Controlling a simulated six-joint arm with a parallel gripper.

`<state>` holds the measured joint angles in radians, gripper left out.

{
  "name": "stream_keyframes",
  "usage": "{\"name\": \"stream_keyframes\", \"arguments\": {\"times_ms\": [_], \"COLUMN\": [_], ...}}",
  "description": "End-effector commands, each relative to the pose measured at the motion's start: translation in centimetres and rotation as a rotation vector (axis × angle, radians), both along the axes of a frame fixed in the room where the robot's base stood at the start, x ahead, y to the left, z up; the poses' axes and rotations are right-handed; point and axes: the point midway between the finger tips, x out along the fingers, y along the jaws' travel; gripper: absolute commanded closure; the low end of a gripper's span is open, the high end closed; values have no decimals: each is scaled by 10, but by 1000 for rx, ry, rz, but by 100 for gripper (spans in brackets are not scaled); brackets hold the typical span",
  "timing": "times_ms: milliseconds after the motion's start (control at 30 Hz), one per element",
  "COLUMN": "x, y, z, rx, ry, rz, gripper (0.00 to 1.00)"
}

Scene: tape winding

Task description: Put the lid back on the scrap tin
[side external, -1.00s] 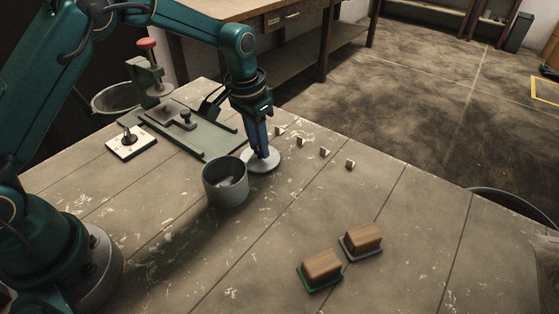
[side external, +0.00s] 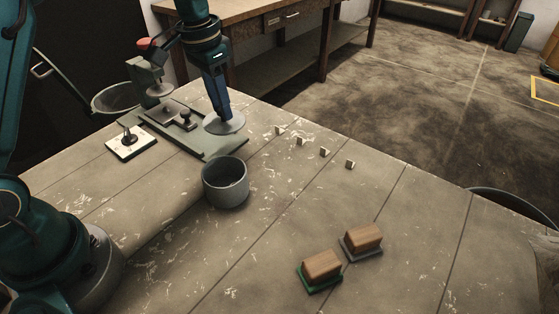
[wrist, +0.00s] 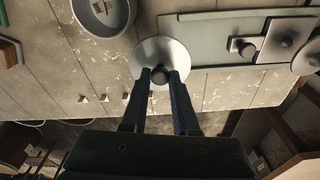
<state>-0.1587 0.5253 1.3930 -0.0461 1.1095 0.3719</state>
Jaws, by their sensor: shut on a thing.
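The scrap tin (side external: 226,190) is a grey round tin standing open on the table. It also shows at the top of the wrist view (wrist: 103,32). The lid (side external: 224,124) is a pale grey disc with a dark knob. My gripper (side external: 220,108) is shut on the lid's knob and holds the lid in the air, behind the tin in the side view. In the wrist view the lid (wrist: 153,52) hangs below my gripper (wrist: 159,76), with the knob between the fingertips. The lid is apart from the tin.
A green-grey press fixture (side external: 180,125) with a red-knobbed post stands behind and left of the lid. A small switch plate (side external: 130,142) is left of it. Several small blocks (side external: 324,152) line the back edge. Two wood-topped blocks (side external: 362,239) sit at the front right.

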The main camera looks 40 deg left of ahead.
Motion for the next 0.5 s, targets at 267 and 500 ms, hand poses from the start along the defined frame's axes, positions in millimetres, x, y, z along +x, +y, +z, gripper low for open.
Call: {"name": "stream_keyframes", "arguments": {"times_ms": [267,500], "x": [-14,-26], "y": [36,35], "z": [24,24], "rx": [-1,-10], "ry": [-2,22], "rz": [5,108], "gripper": [100,100]}}
